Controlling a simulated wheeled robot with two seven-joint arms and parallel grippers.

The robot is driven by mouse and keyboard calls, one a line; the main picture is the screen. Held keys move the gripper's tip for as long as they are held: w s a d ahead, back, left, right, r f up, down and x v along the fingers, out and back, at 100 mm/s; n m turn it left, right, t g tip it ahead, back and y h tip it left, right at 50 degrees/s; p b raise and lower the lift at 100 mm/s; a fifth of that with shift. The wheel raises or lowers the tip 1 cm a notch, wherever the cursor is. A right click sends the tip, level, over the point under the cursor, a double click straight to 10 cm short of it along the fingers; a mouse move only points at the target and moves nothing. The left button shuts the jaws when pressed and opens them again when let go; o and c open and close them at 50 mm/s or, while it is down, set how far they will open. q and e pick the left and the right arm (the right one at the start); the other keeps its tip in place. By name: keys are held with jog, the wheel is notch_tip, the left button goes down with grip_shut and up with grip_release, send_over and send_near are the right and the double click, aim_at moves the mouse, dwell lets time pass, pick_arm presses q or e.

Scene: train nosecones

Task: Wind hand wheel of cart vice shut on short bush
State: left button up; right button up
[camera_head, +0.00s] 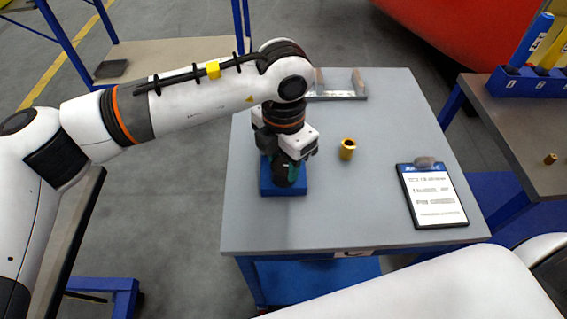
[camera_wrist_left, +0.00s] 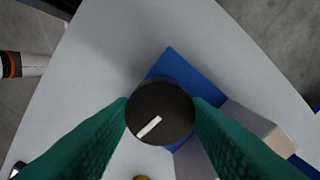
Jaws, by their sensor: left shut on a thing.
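The blue vice (camera_head: 283,190) sits on the grey cart top, mostly hidden under my left gripper (camera_head: 289,172). In the left wrist view the black round hand wheel (camera_wrist_left: 160,105) with a white mark lies between the green fingers of my left gripper (camera_wrist_left: 160,115), which is shut on it. The vice's blue base (camera_wrist_left: 172,62) and a pale grey block (camera_wrist_left: 255,130) show beyond the wheel. A brass bush (camera_head: 347,149) stands upright on the cart, right of the vice and apart from it. My right gripper is out of view.
The cart's front middle is clear.

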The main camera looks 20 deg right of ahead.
aim_at(284, 165)
pick_arm(q)
jog(key=shift+r, duration=0.15)
dwell(0.3)
jog(key=o, duration=0.7)
notch_tip(284, 165, up, 12)
jog(key=b, duration=0.1)
